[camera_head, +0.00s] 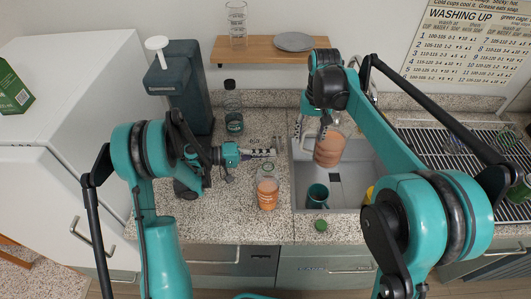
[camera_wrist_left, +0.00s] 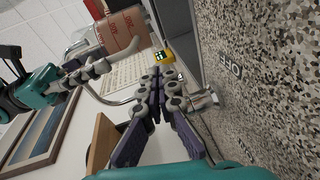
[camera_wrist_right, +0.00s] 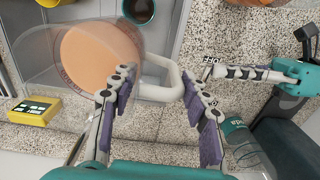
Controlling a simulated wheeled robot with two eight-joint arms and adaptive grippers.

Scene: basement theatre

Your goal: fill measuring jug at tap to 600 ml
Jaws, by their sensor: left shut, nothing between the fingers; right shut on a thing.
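The measuring jug (camera_head: 329,149) is clear with orange-brown contents and hangs over the grey sink (camera_head: 363,160). My right gripper (camera_head: 313,128) is shut on its handle, which shows between the fingers in the right wrist view (camera_wrist_right: 165,82). Red markings show on the jug in the left wrist view (camera_wrist_left: 124,34), too small to read. My left gripper (camera_head: 270,153) is shut and empty over the counter left of the sink. In the left wrist view, a silver tap fitting (camera_wrist_left: 203,100) is beside its fingers, near an "OFF" label. I cannot tell whether they touch. My right arm hides much of the tap.
A teal mug (camera_head: 317,196) stands in the sink. A bottle with orange contents (camera_head: 267,190) stands on the counter. A yellow device with a lit display (camera_wrist_right: 34,110) is at the sink edge. A dark bottle (camera_head: 233,108) stands behind my left gripper. A drying rack (camera_head: 465,160) is at right.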

